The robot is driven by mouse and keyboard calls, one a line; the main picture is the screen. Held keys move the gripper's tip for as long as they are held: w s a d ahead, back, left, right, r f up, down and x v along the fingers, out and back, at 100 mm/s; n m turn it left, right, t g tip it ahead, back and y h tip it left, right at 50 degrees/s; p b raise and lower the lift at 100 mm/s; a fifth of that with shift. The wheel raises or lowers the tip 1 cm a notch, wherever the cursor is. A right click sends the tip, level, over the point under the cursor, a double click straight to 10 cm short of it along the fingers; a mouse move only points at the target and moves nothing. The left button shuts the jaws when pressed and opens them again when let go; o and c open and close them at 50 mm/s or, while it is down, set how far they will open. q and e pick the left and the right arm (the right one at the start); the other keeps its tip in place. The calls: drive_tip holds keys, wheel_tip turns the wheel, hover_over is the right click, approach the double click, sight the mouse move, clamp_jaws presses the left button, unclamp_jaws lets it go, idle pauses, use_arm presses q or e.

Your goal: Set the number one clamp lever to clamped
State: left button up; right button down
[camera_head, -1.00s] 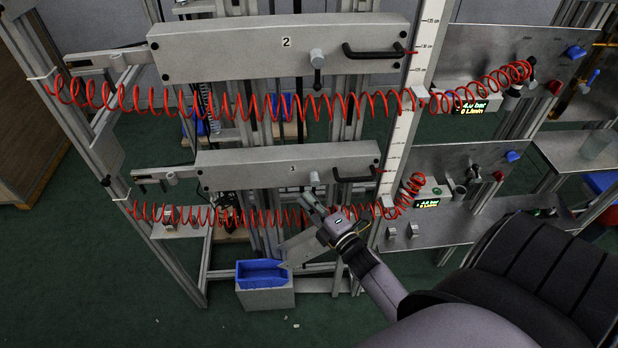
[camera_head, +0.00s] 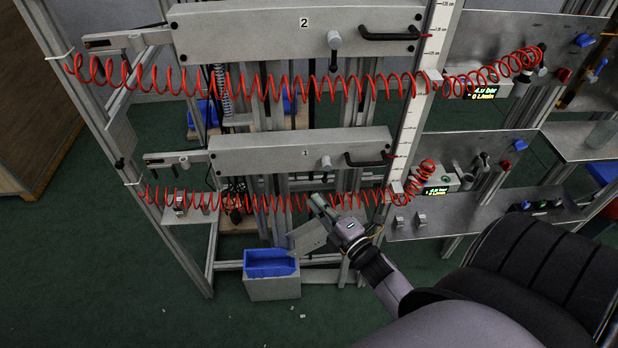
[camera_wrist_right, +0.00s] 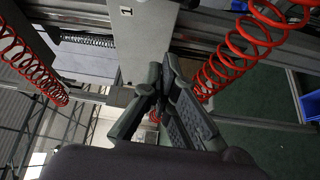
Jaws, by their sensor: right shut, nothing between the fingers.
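The number one clamp lever (camera_head: 326,163) is on the grey plate (camera_head: 250,157) marked 1, right of the number and left of the black handle. Its short dark arm points down from a light hub. My right gripper (camera_head: 316,200) is just below that plate and lever, apart from the lever in the head view. Its fingers are shut and empty. In the right wrist view the closed fingertips (camera_wrist_right: 160,74) overlap the plate marked 1 (camera_wrist_right: 145,35). I cannot make out the lever there. My left gripper is out of view.
A red coiled hose (camera_head: 270,203) runs across just below the plate, close to my right gripper. The black handle (camera_head: 372,160) is right of the lever. Plate 2 (camera_head: 240,37) is above. A blue bin (camera_head: 270,263) sits on a box below.

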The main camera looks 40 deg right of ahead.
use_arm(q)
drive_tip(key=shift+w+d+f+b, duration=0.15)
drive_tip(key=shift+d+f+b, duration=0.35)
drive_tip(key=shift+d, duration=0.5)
use_arm(e)
drive_tip(key=s, duration=0.4)
drive_tip(key=shift+d+f, duration=0.15)
drive_tip(key=shift+f, duration=0.05)
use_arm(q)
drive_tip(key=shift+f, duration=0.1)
